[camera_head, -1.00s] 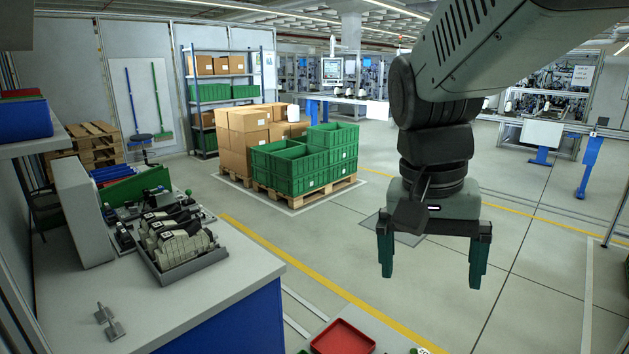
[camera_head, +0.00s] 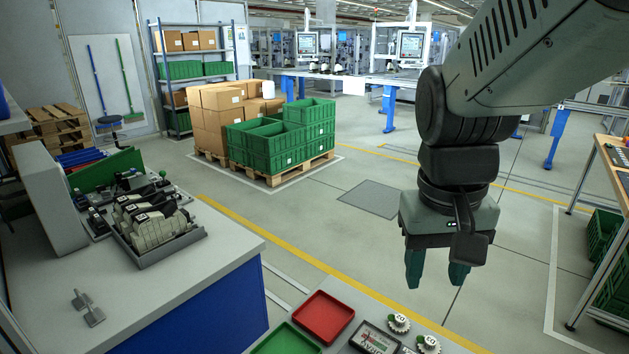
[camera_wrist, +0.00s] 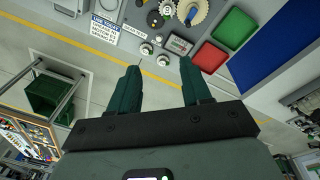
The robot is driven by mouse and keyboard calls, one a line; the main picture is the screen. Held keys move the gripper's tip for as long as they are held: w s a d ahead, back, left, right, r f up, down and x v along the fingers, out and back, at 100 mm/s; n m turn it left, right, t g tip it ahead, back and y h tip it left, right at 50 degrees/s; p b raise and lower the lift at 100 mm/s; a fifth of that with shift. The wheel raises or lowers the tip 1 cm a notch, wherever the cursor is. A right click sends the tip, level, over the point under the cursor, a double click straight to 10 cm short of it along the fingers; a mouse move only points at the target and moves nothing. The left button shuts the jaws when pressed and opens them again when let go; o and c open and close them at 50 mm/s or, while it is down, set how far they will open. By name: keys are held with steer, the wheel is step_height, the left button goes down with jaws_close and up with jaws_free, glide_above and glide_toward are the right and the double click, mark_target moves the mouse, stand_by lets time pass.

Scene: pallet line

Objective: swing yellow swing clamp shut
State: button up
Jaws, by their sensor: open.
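I cannot make out a yellow swing clamp in either view. My gripper (camera_head: 437,278) hangs open and empty in the air, right of centre in the head view, with its fingers pointing down. In the wrist view, the two dark green fingers (camera_wrist: 160,68) stand apart with nothing between them. Beyond them is a grey worktop (camera_wrist: 168,65) carrying a large yellowish gear wheel (camera_wrist: 194,12) and small toothed knobs.
A red tray (camera_head: 323,317) and a green tray (camera_head: 285,341) lie on the near worktop. A grey bench (camera_head: 170,305) with a filled rack stands at left. Green crates (camera_head: 285,135) sit on a pallet behind. A wooden-topped bench (camera_head: 611,165) is at right. Open floor lies between.

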steer(key=w+d+f+g+y, duration=0.1)
steer(key=d+f+g, duration=0.25)
steer(key=f, duration=0.65)
steer(key=d+f+g+y, duration=0.15)
steer(key=d+f, duration=0.35)
steer(key=f, duration=0.5)
steer(key=shift+m, duration=0.5)
steer(key=x, duration=1)
jaws_close()
